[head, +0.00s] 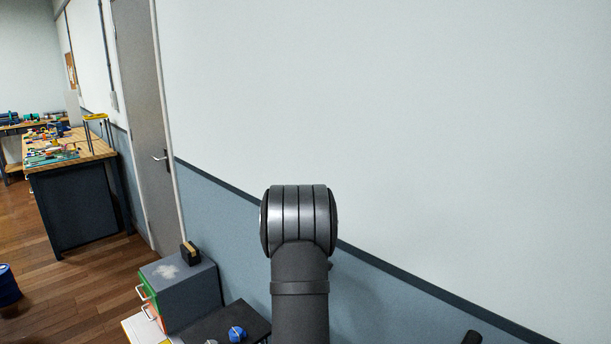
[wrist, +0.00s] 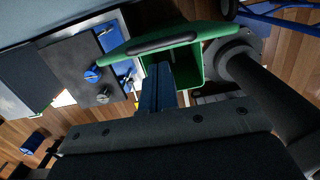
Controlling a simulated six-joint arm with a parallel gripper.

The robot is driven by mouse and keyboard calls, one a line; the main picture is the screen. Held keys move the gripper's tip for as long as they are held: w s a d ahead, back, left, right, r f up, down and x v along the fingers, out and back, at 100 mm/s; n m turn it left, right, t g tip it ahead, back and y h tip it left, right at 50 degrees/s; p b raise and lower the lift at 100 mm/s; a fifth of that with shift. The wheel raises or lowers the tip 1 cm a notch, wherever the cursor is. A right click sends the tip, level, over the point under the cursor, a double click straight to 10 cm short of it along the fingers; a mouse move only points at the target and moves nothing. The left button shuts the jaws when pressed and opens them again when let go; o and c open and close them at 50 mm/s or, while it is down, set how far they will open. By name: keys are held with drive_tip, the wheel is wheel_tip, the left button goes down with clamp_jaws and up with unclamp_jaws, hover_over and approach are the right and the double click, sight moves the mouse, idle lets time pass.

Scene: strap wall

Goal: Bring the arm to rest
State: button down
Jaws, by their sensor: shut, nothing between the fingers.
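My arm (head: 300,220) stands raised in the head view, in front of the wall, with a dark upright link and a silver-banded joint on top. My gripper is not seen in the head view. In the wrist view my gripper (wrist: 158,68) shows as two blue fingers side by side, shut with nothing between them. The fingers overlap the opening of a green bin (wrist: 190,60) in the picture. I cannot tell how far apart they are in depth.
A grey cabinet (head: 183,290) with a small dark block (head: 190,253) on it stands beside the wall. A dark board (head: 220,325) with a blue knob (head: 236,334) lies near it. A workbench (head: 85,190), a door (head: 145,120) and open wooden floor (head: 95,285) are at left.

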drive_tip(key=shift+w+d+f, duration=0.1)
drive_tip(key=shift+f, duration=0.95)
drive_tip(key=shift+w+d+f, duration=0.1)
drive_tip(key=shift+f, duration=0.9)
drive_tip(key=c, duration=2.2)
unclamp_jaws()
drive_tip(key=c, duration=1.8)
unclamp_jaws()
drive_tip(key=shift+a+r, duration=0.1)
drive_tip(key=shift+r, duration=0.1)
drive_tip(key=o, duration=1.8)
drive_tip(key=s+a+r, duration=0.1)
drive_tip(key=r, duration=0.5)
drive_tip(key=s+a+r+h, duration=0.1)
drive_tip(key=s+r, duration=0.1)
drive_tip(key=r, duration=0.4)
drive_tip(key=shift+a+t, duration=0.35)
drive_tip(key=shift+t, duration=0.05)
drive_tip(key=x, duration=0.9)
drive_tip(key=shift+f, duration=0.35)
drive_tip(key=v, duration=1)
